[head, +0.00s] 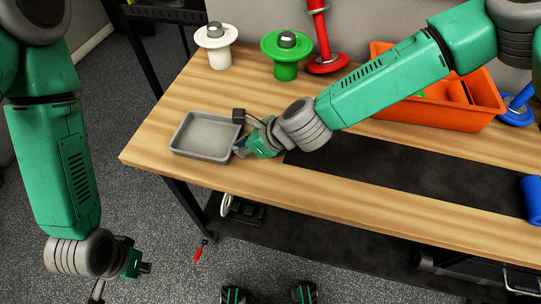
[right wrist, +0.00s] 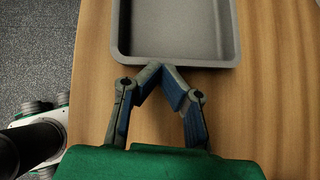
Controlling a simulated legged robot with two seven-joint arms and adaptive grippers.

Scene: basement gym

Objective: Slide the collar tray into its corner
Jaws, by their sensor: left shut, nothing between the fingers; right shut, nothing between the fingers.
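The grey collar tray (head: 206,136) lies empty on the wooden bench top near its left end. In the right wrist view the tray (right wrist: 176,63) is at the top, with its near rim just beyond my fingertips. My right gripper (head: 241,147) is shut and empty at the tray's right side in the head view. Its fingertips (right wrist: 162,68) meet at the tray's rim in the right wrist view, touching or very close; I cannot tell which. My left gripper (head: 121,285) hangs low at the left, off the bench, partly cut off by the frame's bottom edge.
A white spool-like holder (head: 217,57), a green one (head: 284,70) and a red post (head: 324,60) stand along the back of the bench. An orange bin (head: 440,121) and a blue post (head: 516,111) are at the back right. A blue roll (head: 532,200) lies at the right.

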